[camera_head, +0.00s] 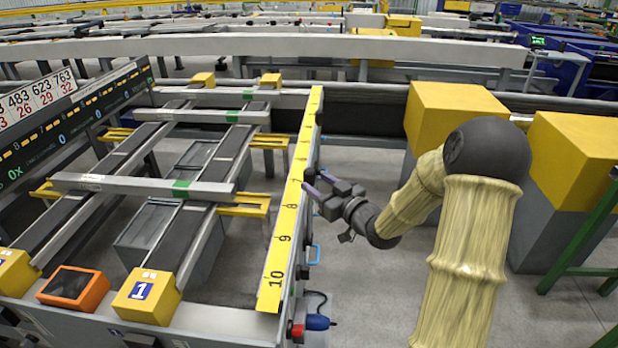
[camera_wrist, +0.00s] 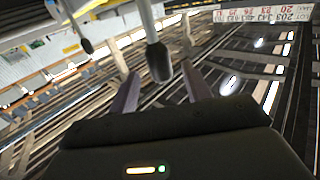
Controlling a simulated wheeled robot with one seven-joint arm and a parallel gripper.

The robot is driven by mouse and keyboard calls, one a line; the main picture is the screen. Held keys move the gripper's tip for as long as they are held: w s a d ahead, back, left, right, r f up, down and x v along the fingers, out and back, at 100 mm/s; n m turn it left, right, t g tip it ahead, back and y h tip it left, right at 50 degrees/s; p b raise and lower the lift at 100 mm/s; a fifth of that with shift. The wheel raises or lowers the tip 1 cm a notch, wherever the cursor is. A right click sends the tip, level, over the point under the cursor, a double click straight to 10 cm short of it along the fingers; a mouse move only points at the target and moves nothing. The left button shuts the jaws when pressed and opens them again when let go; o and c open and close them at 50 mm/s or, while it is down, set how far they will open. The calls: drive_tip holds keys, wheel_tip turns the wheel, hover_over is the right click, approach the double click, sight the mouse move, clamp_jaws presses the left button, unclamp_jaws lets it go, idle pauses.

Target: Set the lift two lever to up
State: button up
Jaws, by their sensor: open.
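My gripper (camera_head: 318,184) is open beside the yellow numbered rail, near its 7 and 8 marks. A dark round knob (camera_head: 309,174) shows right at its fingertips. In the wrist view, a lever with a grey rod and black grip (camera_wrist: 158,62) stands between the two purple fingers of my gripper (camera_wrist: 160,88), with gaps on both sides. A second lever with a black knob (camera_wrist: 86,45) is farther left, outside the fingers. I see no label telling which lever is lift two, and I cannot tell either lever's set position.
The yellow numbered rail (camera_head: 283,237) runs along the table edge. A blue handle (camera_head: 315,254) and a red and blue plug (camera_head: 316,322) are on its side nearer me. Yellow-topped blocks (camera_head: 455,108) stand behind my arm. Grey floor is clear below the gripper.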

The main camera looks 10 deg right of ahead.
sight(313, 180)
drive_tip(key=x, duration=0.4)
drive_tip(key=shift+w+a, duration=0.1)
drive_tip(key=shift+w, duration=0.05)
clamp_jaws()
